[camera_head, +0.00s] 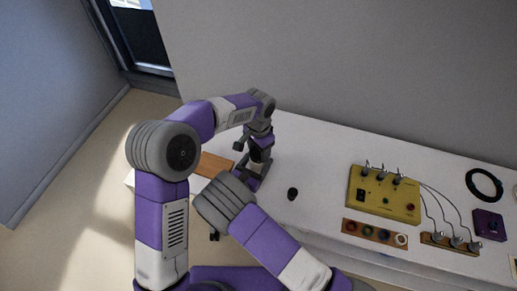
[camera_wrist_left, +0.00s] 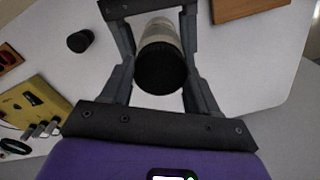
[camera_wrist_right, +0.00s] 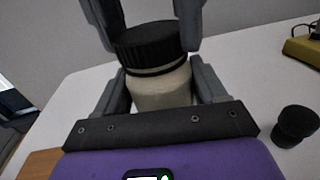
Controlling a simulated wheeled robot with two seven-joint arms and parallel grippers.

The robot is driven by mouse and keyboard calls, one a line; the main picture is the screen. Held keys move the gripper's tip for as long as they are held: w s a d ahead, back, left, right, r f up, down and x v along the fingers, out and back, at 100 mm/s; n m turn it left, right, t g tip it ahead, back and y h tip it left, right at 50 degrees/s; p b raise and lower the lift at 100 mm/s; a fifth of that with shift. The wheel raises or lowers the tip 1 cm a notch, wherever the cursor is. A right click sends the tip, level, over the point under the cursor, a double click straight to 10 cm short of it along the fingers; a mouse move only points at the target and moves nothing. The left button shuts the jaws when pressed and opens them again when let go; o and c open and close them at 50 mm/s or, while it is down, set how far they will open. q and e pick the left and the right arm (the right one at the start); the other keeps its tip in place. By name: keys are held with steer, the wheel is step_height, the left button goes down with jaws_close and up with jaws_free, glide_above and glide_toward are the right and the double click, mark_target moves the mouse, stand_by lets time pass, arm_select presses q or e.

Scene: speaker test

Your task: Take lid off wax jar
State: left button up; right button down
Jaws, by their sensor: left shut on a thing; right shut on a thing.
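The wax jar (camera_wrist_right: 160,90) has a cream body and a ribbed black lid (camera_wrist_right: 147,42). In the right wrist view it is upright, with a thin pale band under the lid; I cannot tell if the lid is loose. My left gripper (camera_wrist_left: 158,55) comes from above, shut at the lid, whose black top faces the left wrist camera. My right gripper (camera_wrist_right: 160,75) comes from the side, shut on the jar body. In the head view, my left gripper (camera_head: 260,155) and right arm crowd together and mostly hide the jar.
A small black cylinder (camera_head: 292,193) stands on the white table (camera_head: 320,165), right of my grippers. A brown board (camera_head: 215,166) lies to their left. Further right are a yellow box (camera_head: 383,198), wooden strips with terminals, a purple box (camera_head: 489,225) and a black cable coil (camera_head: 484,184).

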arm_select(q)
steer(key=o, duration=1.2)
steer(key=shift+c, duration=0.2)
